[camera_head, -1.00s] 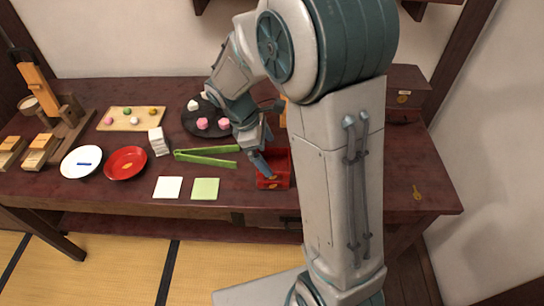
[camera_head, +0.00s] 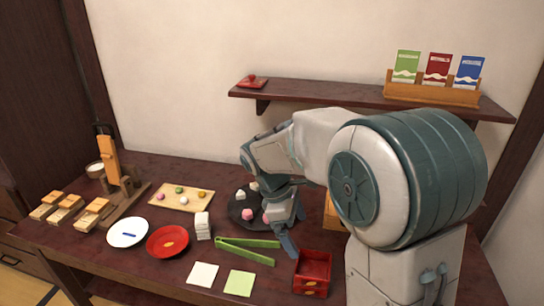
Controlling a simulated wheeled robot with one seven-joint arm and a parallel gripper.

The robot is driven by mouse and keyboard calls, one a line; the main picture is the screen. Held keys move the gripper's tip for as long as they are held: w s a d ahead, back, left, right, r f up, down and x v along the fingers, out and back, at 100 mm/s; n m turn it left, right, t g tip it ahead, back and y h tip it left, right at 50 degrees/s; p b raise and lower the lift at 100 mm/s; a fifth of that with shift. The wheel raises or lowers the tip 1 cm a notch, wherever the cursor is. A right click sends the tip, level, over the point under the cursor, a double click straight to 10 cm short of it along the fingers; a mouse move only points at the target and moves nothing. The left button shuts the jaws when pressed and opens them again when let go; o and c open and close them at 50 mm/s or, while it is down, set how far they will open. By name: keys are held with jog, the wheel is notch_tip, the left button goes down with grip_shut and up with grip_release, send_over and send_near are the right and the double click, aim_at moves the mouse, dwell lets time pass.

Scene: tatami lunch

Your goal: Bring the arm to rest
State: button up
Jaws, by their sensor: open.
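My gripper (camera_head: 288,244) points down over the table, just left of and behind the red box (camera_head: 312,272). Its jaws are seen nearly side-on and hold nothing that I can see. My arm reaches in from the right and hides part of the table's right side. The red box is open-topped, with a gold mark on its front.
Green tongs (camera_head: 247,250) lie left of the box. A dark round plate (camera_head: 236,211) with pink and white sweets is beside my gripper. White (camera_head: 128,233) and red (camera_head: 168,241) plates stand farther left. A wall shelf (camera_head: 345,96) holds colored packets behind my arm.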

jog(key=s+d+r+m+t+y+p, duration=0.2)
jog(key=s+r+m+p, duration=0.1)
jog(key=s+m, duration=0.4)
jog(key=s+d+r+m+t+y+p, duration=0.2)
jog(key=s+r+m+p, duration=0.2)
jog(key=s+r+m, duration=0.2)
jog(key=shift+s+d+r+m, duration=0.2)
jog(key=shift+s+d+m, duration=0.2)
jog(key=shift+s+m, duration=0.6)
